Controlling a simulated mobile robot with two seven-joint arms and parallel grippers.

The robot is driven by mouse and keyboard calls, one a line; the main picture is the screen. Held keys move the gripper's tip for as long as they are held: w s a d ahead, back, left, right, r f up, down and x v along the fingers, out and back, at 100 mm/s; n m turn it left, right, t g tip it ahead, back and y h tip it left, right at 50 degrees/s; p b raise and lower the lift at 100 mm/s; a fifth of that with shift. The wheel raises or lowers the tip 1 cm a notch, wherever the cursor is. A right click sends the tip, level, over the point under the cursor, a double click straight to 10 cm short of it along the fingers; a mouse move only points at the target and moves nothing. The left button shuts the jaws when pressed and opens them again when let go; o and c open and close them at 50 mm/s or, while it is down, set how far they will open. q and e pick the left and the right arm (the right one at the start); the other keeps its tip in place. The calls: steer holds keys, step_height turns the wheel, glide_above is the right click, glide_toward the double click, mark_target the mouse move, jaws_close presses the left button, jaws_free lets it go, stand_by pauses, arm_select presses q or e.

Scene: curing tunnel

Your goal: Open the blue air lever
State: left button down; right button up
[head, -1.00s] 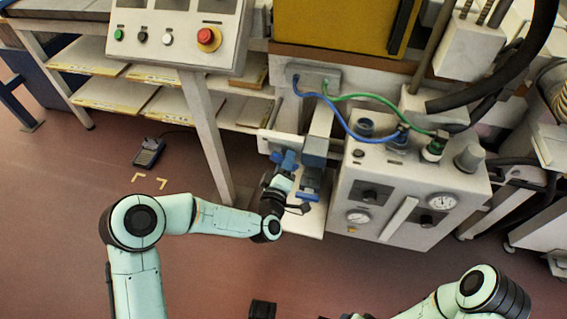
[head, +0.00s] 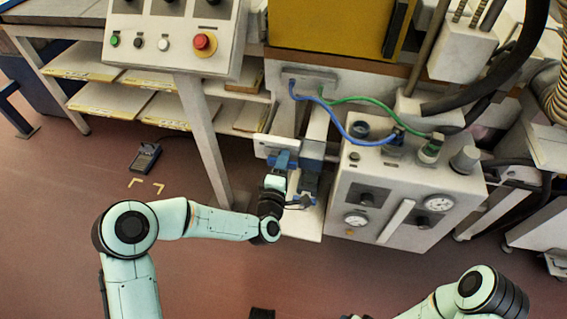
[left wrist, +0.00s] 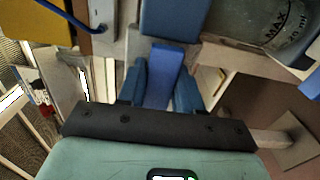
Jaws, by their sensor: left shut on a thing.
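The blue air lever (left wrist: 164,75) is a flat blue bar, seen in the left wrist view between the two blue fingers of my left gripper (left wrist: 161,88). The fingers are shut on it from both sides. In the head view my left gripper (head: 279,168) is at the pipework left of the grey air box, and its fingers and the lever (head: 284,160) blend together in blue. The lever's pivot is hard to make out. My right forearm shows at the lower right of the head view; no right gripper can be made out.
The grey air box (head: 405,195) with gauges stands just right of my left gripper. Blue and green hoses (head: 345,117) run above. A clear bowl marked MAX (left wrist: 265,25) is close by in the left wrist view. A control panel (head: 175,55) stands at upper left.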

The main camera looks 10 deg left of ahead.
arm_select(q)
steer(key=c, duration=0.8)
jaws_free()
steer(key=shift+c, duration=0.2)
steer(key=s+p, duration=0.2)
steer(key=s, duration=1.1)
steer(key=shift+s+a, duration=0.2)
steer(key=shift+s, duration=0.05)
arm_select(e)
steer(key=r, duration=0.1)
steer(key=a+r, duration=0.1)
steer(key=shift+w+r, duration=0.2)
steer(key=shift+r, duration=0.2)
